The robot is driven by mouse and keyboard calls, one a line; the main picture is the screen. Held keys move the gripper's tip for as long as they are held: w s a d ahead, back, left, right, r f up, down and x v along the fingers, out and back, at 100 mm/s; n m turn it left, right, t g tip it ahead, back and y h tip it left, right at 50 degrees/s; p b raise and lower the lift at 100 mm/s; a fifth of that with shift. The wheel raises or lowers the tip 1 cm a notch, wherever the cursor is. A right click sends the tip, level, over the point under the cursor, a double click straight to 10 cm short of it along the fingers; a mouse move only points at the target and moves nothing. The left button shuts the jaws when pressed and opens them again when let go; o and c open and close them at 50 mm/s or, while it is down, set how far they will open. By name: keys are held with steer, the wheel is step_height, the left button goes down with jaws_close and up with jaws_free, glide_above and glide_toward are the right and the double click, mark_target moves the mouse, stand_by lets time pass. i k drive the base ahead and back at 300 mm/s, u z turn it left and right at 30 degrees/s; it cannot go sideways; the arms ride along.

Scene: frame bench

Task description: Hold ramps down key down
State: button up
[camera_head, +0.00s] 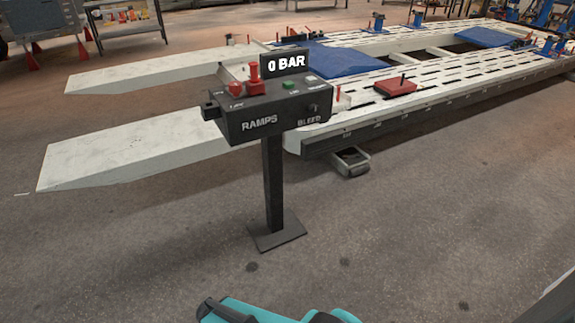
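A dark control box (285,133) stands on a black post with a square foot plate, left of the picture's middle. Its front reads RAMPS at left and BLEED at right, with a dark knob by BLEED. Above the RAMPS side are a taller red control (255,80) and a lower red control (236,89); their small labels are too small to read, so I cannot tell which is the down key. A green button (289,85) is further right. A display (285,63) reads 0 BAR. My gripper is not visible; only a teal and black part of my arm shows at the bottom edge.
Two pale ramps (130,150) slope to the floor left of the box. The long white slotted frame bench (450,80) with blue plates extends behind it to the right. A small dark block (350,161) lies under its edge. The concrete floor in front is clear.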

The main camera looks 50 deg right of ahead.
mark_target(310, 80)
steer(key=u, duration=1.4)
steer(key=k, duration=0.1)
steer(key=z, duration=2.8)
steer(key=k, duration=0.9)
steer(key=u, duration=0.15)
steer(key=i, duration=0.65)
